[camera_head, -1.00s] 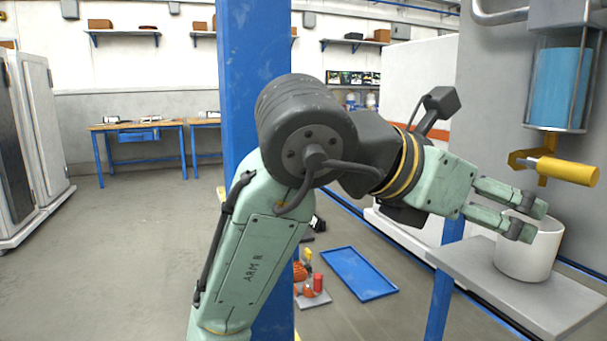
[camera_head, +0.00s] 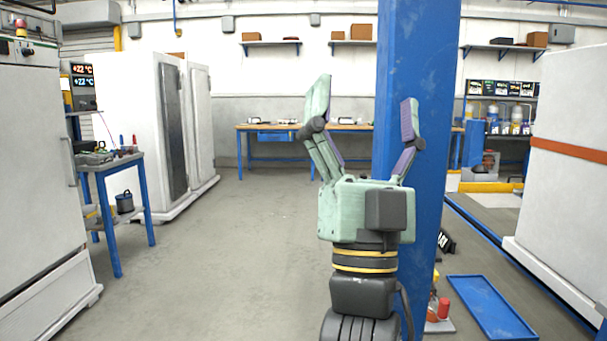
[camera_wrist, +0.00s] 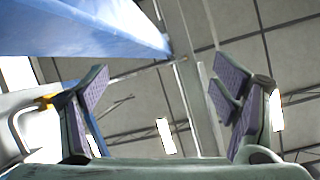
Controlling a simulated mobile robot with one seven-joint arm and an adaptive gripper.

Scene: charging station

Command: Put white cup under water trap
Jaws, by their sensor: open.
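My gripper (camera_head: 362,122) points up in the middle of the head view, in front of the blue column. Its green fingers with purple pads stand wide apart, with nothing between them. In the wrist view the open fingers (camera_wrist: 170,100) face the ceiling, and the gap is empty. The white cup and the water trap are in neither view now.
A blue column (camera_head: 418,60) stands right behind my gripper. A blue tray (camera_head: 492,308) and red items lie on the floor at lower right. White cabinets (camera_head: 150,130) and a blue cart (camera_head: 112,215) stand at left. The floor (camera_head: 220,260) between is clear.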

